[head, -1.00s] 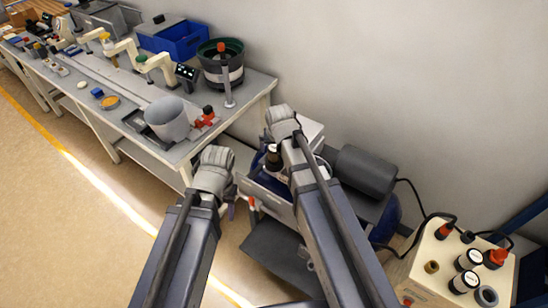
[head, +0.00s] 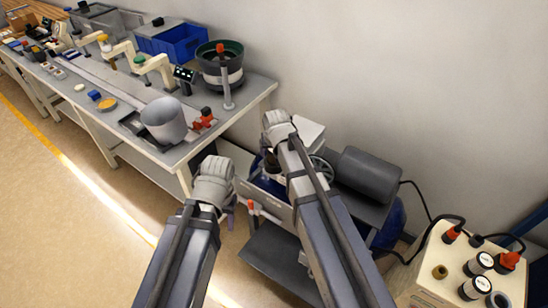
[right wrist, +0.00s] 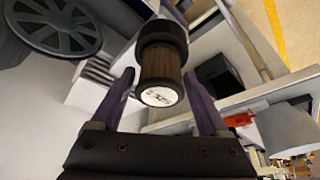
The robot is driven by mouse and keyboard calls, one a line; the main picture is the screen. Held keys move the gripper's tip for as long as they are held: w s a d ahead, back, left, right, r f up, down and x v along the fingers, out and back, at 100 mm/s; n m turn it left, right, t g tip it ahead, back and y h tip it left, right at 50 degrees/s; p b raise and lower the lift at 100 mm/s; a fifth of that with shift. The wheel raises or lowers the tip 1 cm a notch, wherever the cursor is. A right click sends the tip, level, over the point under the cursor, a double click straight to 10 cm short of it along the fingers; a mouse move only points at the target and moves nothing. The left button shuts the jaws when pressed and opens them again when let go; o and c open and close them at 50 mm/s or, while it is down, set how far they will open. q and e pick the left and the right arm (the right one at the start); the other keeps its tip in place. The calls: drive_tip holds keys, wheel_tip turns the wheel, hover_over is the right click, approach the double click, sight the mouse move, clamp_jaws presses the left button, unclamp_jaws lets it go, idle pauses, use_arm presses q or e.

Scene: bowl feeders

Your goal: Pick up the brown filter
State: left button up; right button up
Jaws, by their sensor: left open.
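The brown filter (right wrist: 163,65) is a ribbed cylinder with a black cap and a white end label. In the right wrist view it lies between the tips of my right gripper (right wrist: 158,78), whose purple fingers are spread, with a visible gap at the left finger. In the head view, my right arm largely hides this gripper and the filter. My left gripper (head: 231,208) is open and empty, low beside the small machine's front; its fingers show only partly.
A grey motor (head: 369,174) and a handwheel (head: 322,170) stand close to the right arm. A beige box (head: 455,270) with several round parts is at lower right. Floor at left is clear.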

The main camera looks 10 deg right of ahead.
clamp_jaws()
idle(0.4)
drive_tip(key=shift+r, duration=0.1)
wheel_tip(320, 180, up, 10)
drive_tip(key=p, duration=1)
